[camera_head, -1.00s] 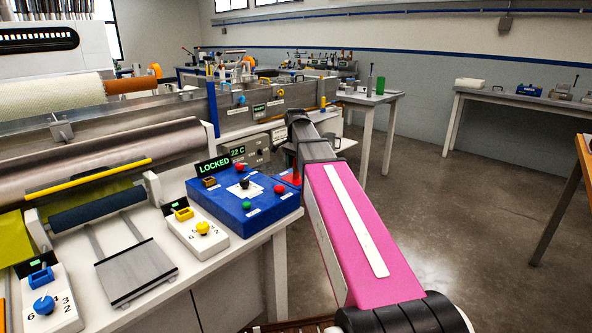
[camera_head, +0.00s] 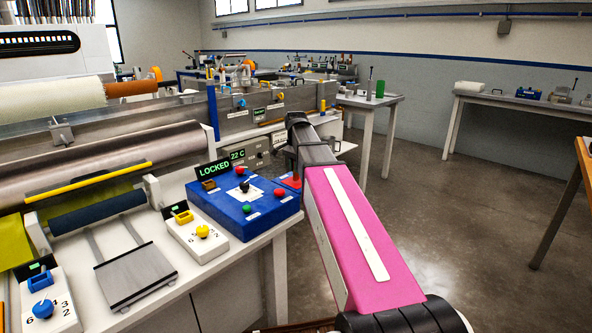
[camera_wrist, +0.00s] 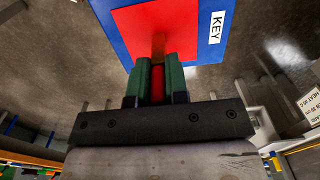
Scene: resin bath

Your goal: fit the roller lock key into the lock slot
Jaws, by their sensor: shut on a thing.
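My gripper (camera_wrist: 158,82) has green fingers and is shut on the red roller lock key (camera_wrist: 158,95). In the wrist view the key's handle shows between the fingers, over a red pad on a blue stand (camera_wrist: 218,60) labelled KEY. I cannot tell whether the key still touches the stand. In the head view, the red part stands at the right end of the blue control box (camera_head: 232,215), under my arm. The box has a LOCKED display (camera_head: 213,170) and a small brown-framed socket (camera_head: 209,185). I cannot tell which opening is the lock slot.
White dial boxes with a yellow knob (camera_head: 203,231) and a blue knob (camera_head: 42,308) stand at the bench front. A metal plate (camera_head: 138,274) lies between them. Rollers and a long metal bath stand behind. The floor at right is clear.

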